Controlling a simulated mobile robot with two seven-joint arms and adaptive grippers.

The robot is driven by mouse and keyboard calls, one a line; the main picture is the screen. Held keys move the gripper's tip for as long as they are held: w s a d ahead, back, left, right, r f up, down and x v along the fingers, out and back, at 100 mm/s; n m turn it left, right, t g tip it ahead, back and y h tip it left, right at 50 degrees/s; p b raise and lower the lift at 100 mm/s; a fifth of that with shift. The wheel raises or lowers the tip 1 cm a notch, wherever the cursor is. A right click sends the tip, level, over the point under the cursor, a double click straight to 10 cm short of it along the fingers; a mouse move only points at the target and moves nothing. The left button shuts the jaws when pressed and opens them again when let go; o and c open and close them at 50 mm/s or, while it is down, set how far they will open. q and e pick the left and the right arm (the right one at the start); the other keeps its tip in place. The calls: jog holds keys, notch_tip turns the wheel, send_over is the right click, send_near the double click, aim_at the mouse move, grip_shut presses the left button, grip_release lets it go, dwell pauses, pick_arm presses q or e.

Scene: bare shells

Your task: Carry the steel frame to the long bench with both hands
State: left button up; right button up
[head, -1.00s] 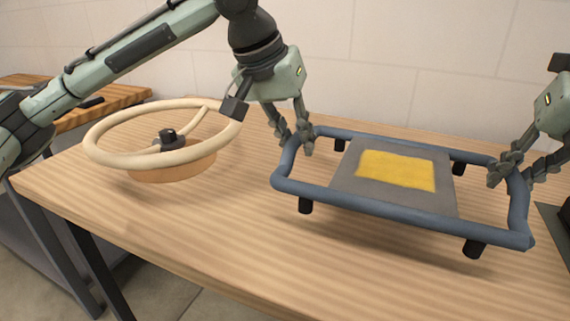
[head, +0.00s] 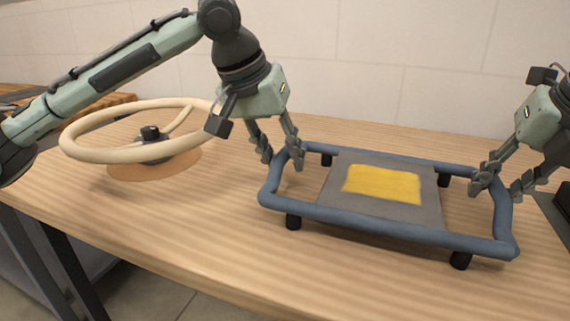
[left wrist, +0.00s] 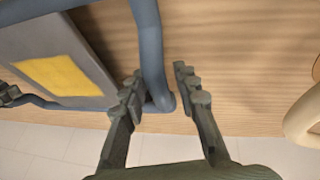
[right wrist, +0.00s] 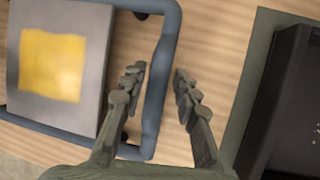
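The steel frame (head: 380,230), a blue-grey tube rectangle on black feet, stands on the wooden bench (head: 190,235). It carries a grey plate with a yellow patch (head: 382,184). My left gripper (head: 280,160) is at the frame's left end. In the left wrist view its fingers (left wrist: 160,88) are spread on either side of the end tube, with gaps. My right gripper (head: 497,188) is at the right end. In the right wrist view its fingers (right wrist: 157,90) are also spread around the end tube, with gaps. Both grippers are open.
A cream wheel (head: 85,153) with a black hub stands on the bench left of the frame, below my left arm. A dark object on a green-grey base (right wrist: 252,90) lies just right of my right gripper. The bench's front strip is clear.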

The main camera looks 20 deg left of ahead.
pick_arm(q)
jog(key=shift+o, duration=0.2)
jog(key=shift+d, duration=0.1)
pick_arm(e)
jog(key=shift+o, duration=0.2)
jog(key=shift+a, duration=0.1)
pick_arm(q)
jog(key=shift+r, duration=0.1)
jog(key=shift+s+r, duration=0.15)
jog(key=shift+r, duration=0.1)
pick_arm(e)
jog(key=shift+r, duration=0.2)
pick_arm(q)
jog(key=v, duration=1.1)
pick_arm(e)
jog(key=v, duration=1.1)
jog(key=shift+s+r, duration=0.25)
pick_arm(q)
jog(key=shift+r, duration=0.1)
